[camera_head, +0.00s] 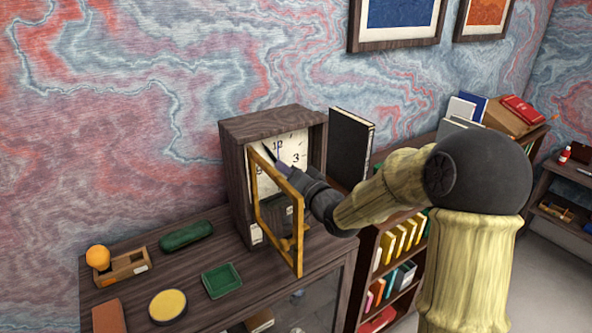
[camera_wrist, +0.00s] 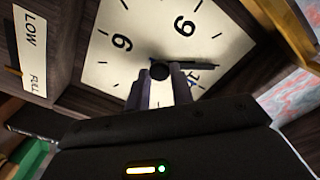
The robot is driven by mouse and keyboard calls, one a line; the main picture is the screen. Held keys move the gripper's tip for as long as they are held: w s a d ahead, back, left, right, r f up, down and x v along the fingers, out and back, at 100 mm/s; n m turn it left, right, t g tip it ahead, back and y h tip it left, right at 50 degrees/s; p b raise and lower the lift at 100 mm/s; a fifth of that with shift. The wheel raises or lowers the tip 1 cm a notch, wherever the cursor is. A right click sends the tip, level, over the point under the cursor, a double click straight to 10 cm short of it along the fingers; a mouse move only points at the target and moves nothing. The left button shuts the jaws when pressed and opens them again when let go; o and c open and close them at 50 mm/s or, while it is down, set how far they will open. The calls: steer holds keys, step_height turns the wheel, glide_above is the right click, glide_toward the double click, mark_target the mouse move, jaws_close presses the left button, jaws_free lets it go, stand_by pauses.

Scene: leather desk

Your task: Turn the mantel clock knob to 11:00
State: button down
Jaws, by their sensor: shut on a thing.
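The mantel clock (camera_head: 236,175) is a dark wooden case standing on the desk, with its cream dial (camera_head: 296,150) facing out. The dial (camera_wrist: 105,72) appears turned in the wrist view. A dark round knob (camera_wrist: 160,70) sits at the dial's centre. My gripper (camera_wrist: 160,88) is shut on this knob, its two fingers side by side at it. A dark hand (camera_wrist: 205,65) points between 9 and 12, nearer 12. In the head view the hand (camera_head: 270,154) points up and left, just left of 12. My gripper hides part of the dial, and the other hand is not distinct.
The clock's gold-framed door (camera_head: 299,235) stands open in front of the case, close to my gripper. A black book (camera_head: 350,147) stands right of the clock. A green tray (camera_head: 221,280), green case (camera_head: 186,235) and yellow round dish (camera_head: 167,305) lie to the left.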

steer(key=shift+f, duration=0.1)
steer(key=c, duration=1.2)
jaws_free()
steer(key=shift+c, duration=0.2)
steer(key=shift+d, duration=0.1)
steer(key=b+v, duration=0.3)
steer(key=v, duration=1.4)
steer(key=shift+s, duration=0.2)
steer(key=shift+d, duration=0.1)
